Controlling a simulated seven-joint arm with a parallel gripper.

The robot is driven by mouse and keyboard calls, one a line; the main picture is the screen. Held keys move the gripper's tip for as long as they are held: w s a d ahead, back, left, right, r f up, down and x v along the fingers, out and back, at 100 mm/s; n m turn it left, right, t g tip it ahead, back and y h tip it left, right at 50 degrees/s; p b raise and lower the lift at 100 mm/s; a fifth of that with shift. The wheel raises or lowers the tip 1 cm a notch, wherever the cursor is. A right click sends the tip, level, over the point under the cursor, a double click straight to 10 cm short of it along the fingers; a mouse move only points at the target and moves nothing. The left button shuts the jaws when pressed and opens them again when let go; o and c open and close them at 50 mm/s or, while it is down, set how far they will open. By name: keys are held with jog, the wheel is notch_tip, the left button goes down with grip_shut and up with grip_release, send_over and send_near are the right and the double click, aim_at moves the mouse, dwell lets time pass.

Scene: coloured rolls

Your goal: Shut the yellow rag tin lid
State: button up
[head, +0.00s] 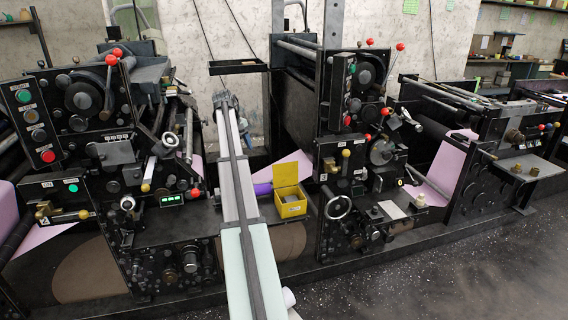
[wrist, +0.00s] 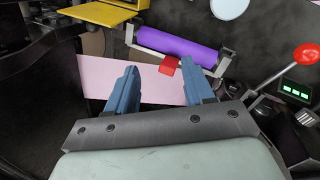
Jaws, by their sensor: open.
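The yellow rag tin (head: 292,209) sits on a dark ledge of the machine, right of my arm in the head view. Its yellow lid (head: 292,170) is open, standing up at the back edge. Something grey shows inside the tin. In the wrist view, a yellow flat panel and box, the tin with its lid (wrist: 95,13), are cut off at the top left. My gripper (wrist: 160,75) is open and empty, its two blue fingers apart. It is apart from the tin.
A purple roll (wrist: 180,48) with a red tab lies beyond my fingers; it also shows beside the tin (head: 263,188). A red-knobbed lever (wrist: 305,54) and a green display (wrist: 295,91) are to the right in the wrist view. A handwheel (head: 338,207) stands right of the tin.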

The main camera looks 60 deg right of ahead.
jog(key=s+d+r+m+t+y, duration=0.25)
jog(key=s+d+m, duration=0.25)
jog(key=s+d, duration=0.75)
send_near(285, 173)
jog(key=shift+g, duration=0.25)
jog(key=f, duration=0.2)
jog(key=w+d+f, duration=0.1)
jog(key=f, duration=0.1)
jog(key=w+f, duration=0.1)
jog(key=shift+d+f, duration=0.4)
grip_shut()
